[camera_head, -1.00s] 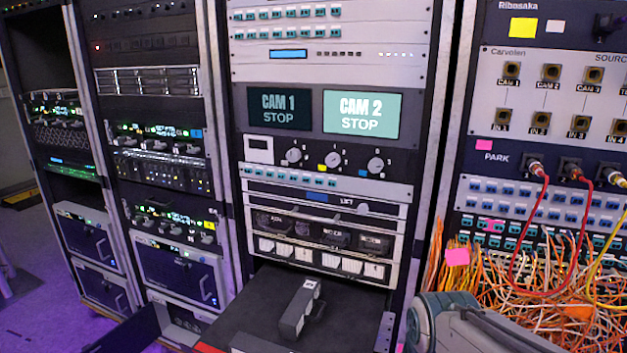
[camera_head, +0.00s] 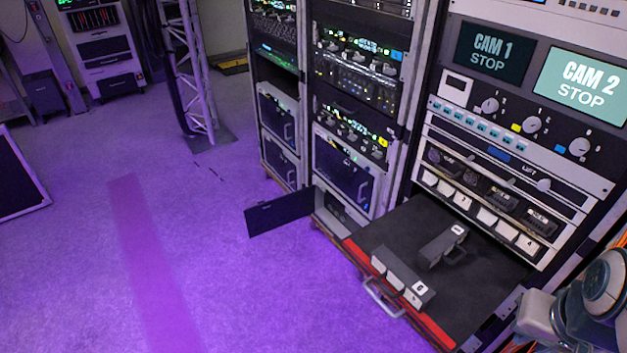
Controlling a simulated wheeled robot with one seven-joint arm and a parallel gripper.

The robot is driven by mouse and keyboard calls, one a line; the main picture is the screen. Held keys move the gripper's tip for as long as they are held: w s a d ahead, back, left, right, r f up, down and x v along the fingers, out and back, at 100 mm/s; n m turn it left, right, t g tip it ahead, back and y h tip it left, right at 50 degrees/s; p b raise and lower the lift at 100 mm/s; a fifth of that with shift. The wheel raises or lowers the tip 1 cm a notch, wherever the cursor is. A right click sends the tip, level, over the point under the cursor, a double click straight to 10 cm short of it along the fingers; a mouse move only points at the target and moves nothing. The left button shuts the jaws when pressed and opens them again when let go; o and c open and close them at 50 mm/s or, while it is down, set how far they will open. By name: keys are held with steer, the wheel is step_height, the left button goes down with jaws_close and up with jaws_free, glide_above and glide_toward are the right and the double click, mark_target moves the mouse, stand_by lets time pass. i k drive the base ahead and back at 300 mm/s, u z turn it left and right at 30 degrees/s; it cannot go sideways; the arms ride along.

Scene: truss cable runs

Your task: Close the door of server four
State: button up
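A dark door (camera_head: 280,212) stands swung open at the bottom of the middle rack, jutting out to the left over the floor. Its low bay (camera_head: 343,207) shows open behind it. Three similar dark fronts with handles look shut: one above the open bay (camera_head: 343,168) and two in the left rack, upper (camera_head: 278,115) and lower (camera_head: 282,160). I cannot read a server number on any of them. Part of my arm shows at the lower right edge, right of the open drawer. My gripper's fingers are not visible.
A black drawer (camera_head: 385,232) with a red front edge and metal handle (camera_head: 384,297) sticks out of the right rack, right of the open door. Two grey modules (camera_head: 403,278) (camera_head: 442,246) lie on it. A truss upright (camera_head: 195,75) stands at the back. The purple floor (camera_head: 220,270) is clear.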

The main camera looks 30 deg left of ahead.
mark_target(285, 209)
steer(key=u, duration=2.45)
steer(key=i, duration=4.65)
steer(key=z, duration=3.8)
steer(key=i, duration=0.25)
